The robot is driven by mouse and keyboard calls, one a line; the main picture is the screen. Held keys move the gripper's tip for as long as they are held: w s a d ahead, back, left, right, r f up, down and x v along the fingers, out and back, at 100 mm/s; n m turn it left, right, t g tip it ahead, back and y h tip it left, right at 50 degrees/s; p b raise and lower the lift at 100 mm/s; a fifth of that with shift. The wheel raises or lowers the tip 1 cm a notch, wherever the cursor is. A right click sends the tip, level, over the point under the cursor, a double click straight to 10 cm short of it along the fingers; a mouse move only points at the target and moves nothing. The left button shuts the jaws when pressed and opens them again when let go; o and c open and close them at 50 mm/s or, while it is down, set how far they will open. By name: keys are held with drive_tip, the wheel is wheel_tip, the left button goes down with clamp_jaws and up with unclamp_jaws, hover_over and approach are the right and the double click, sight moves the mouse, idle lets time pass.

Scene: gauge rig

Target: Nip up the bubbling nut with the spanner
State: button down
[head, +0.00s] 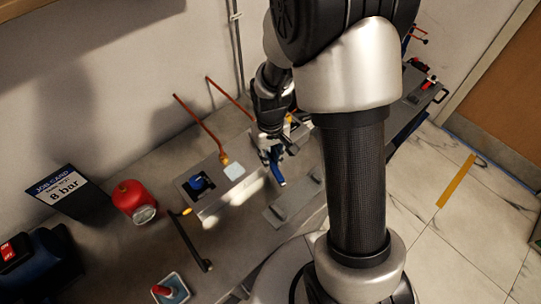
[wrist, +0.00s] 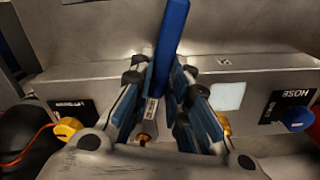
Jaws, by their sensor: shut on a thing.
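My gripper (head: 272,150) is over the bench beside the grey rig block (head: 222,200). In the wrist view my gripper (wrist: 170,105) is shut on a blue-handled tool, which I take for the spanner (wrist: 173,40); its blue part (head: 278,174) sticks out below my gripper in the head view. A brass nut (head: 224,159) sits at the foot of a copper pipe on the block, left of my gripper. Another brass fitting (head: 291,118) shows behind my gripper. I cannot make out bubbles on either.
Copper pipes (head: 204,130) rise from the block towards the wall. A red cylinder (head: 132,198) with a gauge and the 8 bar job card (head: 62,192) stand left. A dark lever (head: 190,243) lies in front. A grey plate (head: 293,202) lies on the bench right of the block.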

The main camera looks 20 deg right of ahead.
sight(275, 175)
drive_tip(key=shift+a, duration=0.15)
drive_tip(key=shift+a+m, duration=1)
drive_tip(key=shift+m, duration=0.2)
drive_tip(key=shift+d+n, duration=0.85)
drive_tip(key=shift+n, duration=0.05)
drive_tip(key=shift+s, duration=0.15)
drive_tip(key=shift+s+d, duration=0.1)
drive_tip(key=shift+s, duration=2.2)
drive_tip(key=shift+r+p, duration=1.75)
drive_tip(key=shift+r, duration=0.55)
